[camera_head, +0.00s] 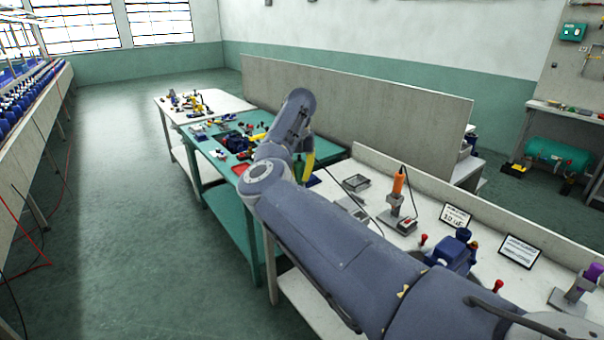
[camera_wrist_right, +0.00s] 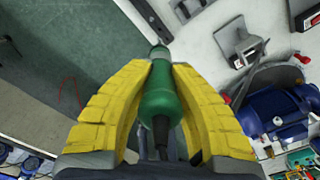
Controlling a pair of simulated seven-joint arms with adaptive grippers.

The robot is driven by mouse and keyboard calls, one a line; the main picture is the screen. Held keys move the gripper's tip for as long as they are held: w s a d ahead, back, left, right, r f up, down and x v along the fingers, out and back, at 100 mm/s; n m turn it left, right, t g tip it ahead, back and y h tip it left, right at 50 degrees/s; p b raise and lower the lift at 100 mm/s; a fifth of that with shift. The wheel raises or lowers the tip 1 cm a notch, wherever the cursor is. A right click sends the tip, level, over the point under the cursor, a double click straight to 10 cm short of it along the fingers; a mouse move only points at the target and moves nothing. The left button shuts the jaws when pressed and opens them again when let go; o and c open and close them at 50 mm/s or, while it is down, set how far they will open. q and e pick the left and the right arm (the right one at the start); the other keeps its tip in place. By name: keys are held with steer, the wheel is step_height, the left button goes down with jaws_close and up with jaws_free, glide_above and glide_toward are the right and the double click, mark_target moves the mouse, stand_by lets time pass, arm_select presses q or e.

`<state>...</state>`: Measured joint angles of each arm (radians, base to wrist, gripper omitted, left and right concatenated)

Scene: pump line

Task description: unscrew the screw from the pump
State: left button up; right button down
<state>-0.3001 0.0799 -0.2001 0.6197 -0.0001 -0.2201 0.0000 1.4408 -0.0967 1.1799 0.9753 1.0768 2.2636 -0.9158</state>
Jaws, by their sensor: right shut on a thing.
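My right gripper (camera_wrist_right: 161,67) has yellow fingers closed around a green tool handle (camera_wrist_right: 160,98), seen in the right wrist view. In the head view my right gripper (camera_head: 305,158) is held over the near end of the teal table, partly hidden by its own arm, with some green showing beside a yellow finger. A blue pump (camera_head: 452,251) sits on the white bench, partly hidden behind my right arm. A blue machine body (camera_wrist_right: 273,113) shows at the right of the wrist view; I cannot tell whether it is the same pump. I cannot make out the screw. My left gripper is not in view.
An orange-handled tool (camera_head: 398,181) stands in a grey holder on the white bench, and a purple one (camera_head: 592,277) stands at the right. Signs (camera_head: 456,216) stand near the pump. The teal table (camera_head: 328,151) holds loose parts. A partition (camera_head: 350,100) runs behind.

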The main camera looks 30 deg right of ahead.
steer(key=shift+f, duration=0.15)
steer(key=shift+f, duration=2.55)
steer(key=shift+w+d+f, duration=0.1)
steer(key=shift+f, duration=1.2)
stand_by(1.4)
